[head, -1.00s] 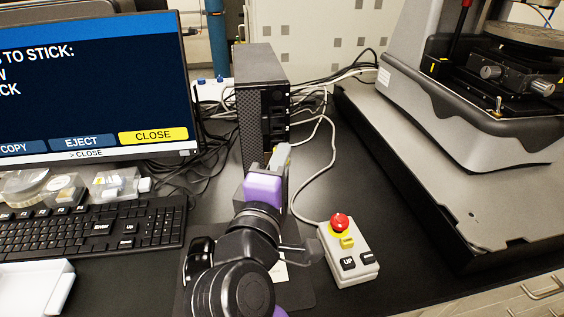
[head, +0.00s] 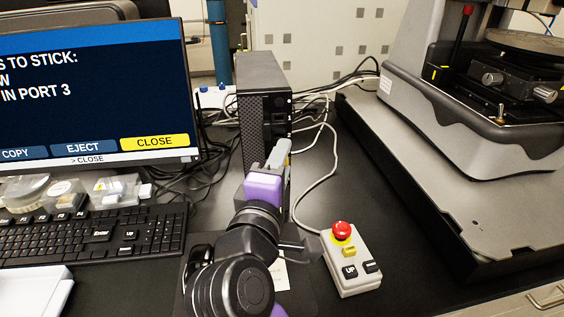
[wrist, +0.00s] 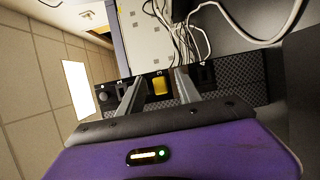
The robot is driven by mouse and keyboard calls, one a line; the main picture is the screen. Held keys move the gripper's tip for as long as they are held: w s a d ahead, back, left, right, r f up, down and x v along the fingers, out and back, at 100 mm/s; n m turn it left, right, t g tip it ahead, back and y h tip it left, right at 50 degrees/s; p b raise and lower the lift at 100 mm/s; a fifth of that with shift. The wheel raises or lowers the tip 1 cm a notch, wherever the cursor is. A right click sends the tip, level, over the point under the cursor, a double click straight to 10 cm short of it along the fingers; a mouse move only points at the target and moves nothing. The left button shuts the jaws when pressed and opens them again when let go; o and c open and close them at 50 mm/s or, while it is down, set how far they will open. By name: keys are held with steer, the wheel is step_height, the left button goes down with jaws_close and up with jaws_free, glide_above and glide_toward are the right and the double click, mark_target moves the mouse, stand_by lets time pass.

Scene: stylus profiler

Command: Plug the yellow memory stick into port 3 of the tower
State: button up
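The black tower (head: 262,100) stands upright behind my gripper, its port face toward me. My gripper (head: 280,158) is right in front of that face in the head view and covers part of it. In the wrist view the yellow memory stick (wrist: 159,86) sits at the tower's front (wrist: 228,84), between my two fingers (wrist: 157,80). A gap shows on each side of the stick, so my gripper is open around it. The port number by the stick is too small to read surely. The monitor (head: 85,85) reads "IN PORT 3".
A control box (head: 350,262) with a red knob is to the right of my arm, its cable running back past the tower. The keyboard (head: 90,235) and clear boxes (head: 70,192) are at left. The profiler (head: 480,110) on its dark base fills the right.

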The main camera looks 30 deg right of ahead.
steer(key=shift+c, duration=0.4)
steer(key=s+a+b, duration=0.2)
steer(key=s, duration=0.4)
steer(key=shift+s, duration=0.35)
steer(key=shift+a, duration=0.1)
steer(key=b+v, duration=0.1)
steer(key=v, duration=0.6)
steer(key=shift+s+a+b, duration=0.25)
steer(key=shift+s+b, duration=0.05)
steer(key=shift+b, duration=0.05)
